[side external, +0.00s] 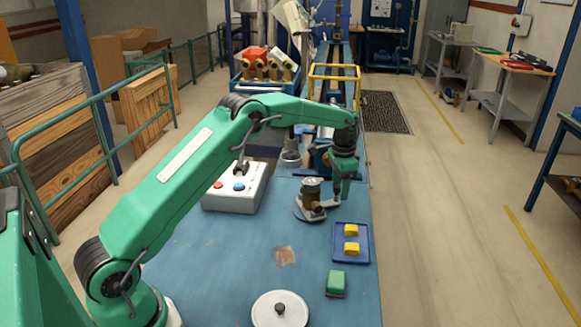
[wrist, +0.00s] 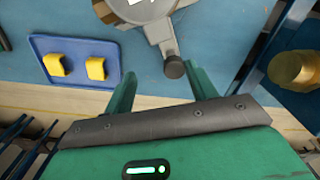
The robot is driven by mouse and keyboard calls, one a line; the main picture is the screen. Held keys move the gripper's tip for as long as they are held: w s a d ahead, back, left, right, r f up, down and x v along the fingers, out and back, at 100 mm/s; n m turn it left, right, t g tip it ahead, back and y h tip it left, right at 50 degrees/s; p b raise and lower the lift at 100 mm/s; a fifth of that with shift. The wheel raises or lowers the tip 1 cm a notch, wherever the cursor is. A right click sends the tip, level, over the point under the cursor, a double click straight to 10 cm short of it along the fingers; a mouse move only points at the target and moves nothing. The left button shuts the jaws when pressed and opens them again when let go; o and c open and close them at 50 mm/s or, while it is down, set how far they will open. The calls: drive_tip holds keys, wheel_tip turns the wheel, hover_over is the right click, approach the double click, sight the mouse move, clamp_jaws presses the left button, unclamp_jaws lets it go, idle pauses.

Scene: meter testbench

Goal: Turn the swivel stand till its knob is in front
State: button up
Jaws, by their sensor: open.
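The swivel stand (side external: 306,212) is a grey round plate on the blue bench, carrying a dark and brass meter (side external: 312,190). A short grey arm reaches from it to the right in the side view, toward my gripper. In the wrist view the stand (wrist: 163,33) shows at the top, its plate cut off by the frame edge. Its arm ends in a dark round knob (wrist: 174,67). My gripper (wrist: 159,72) is open, with the knob between the fingertips, nearer the right finger. I cannot tell whether they touch. In the side view my gripper (side external: 341,192) is low beside the stand.
A blue tray (side external: 362,259) with two yellow blocks lies in front of the stand. A green block (side external: 336,283) and a pale disc with a dark knob (side external: 281,311) are nearer. A control box (side external: 236,188) stands left. A brass cylinder (wrist: 293,70) shows right in the wrist view.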

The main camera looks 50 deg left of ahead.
drive_tip(key=shift+s+d, duration=0.1)
drive_tip(key=shift+d, duration=0.1)
drive_tip(key=shift+s+d, duration=0.2)
drive_tip(key=shift+d, duration=0.1)
drive_tip(key=shift+s+d, duration=0.4)
drive_tip(key=shift+d, duration=0.05)
idle(0.4)
drive_tip(key=o, duration=0.4)
drive_tip(key=shift+o, duration=0.2)
drive_tip(key=shift+r, duration=0.1)
